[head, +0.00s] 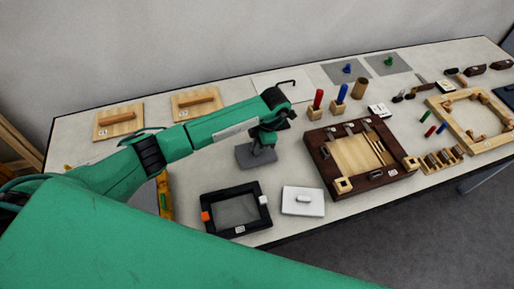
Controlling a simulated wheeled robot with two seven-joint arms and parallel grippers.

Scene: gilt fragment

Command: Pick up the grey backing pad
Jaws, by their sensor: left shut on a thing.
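The grey backing pad (246,158) is a flat dark grey block near the middle of the table in the head view. My left gripper (260,148) is above it, pointing down, and is shut on the pad's upper part. The fingers and wrist hide some of the pad's top. I cannot tell whether the pad rests on the table or is slightly raised. My right gripper is not in view.
A black frame (207,215) and a white lidded block (302,209) stand in front of the pad. A dark wooden tray (322,160) lies to the right. Two wooden boards (105,132) lie at the back left. Red and blue pegs (318,99) stand upright behind the tray.

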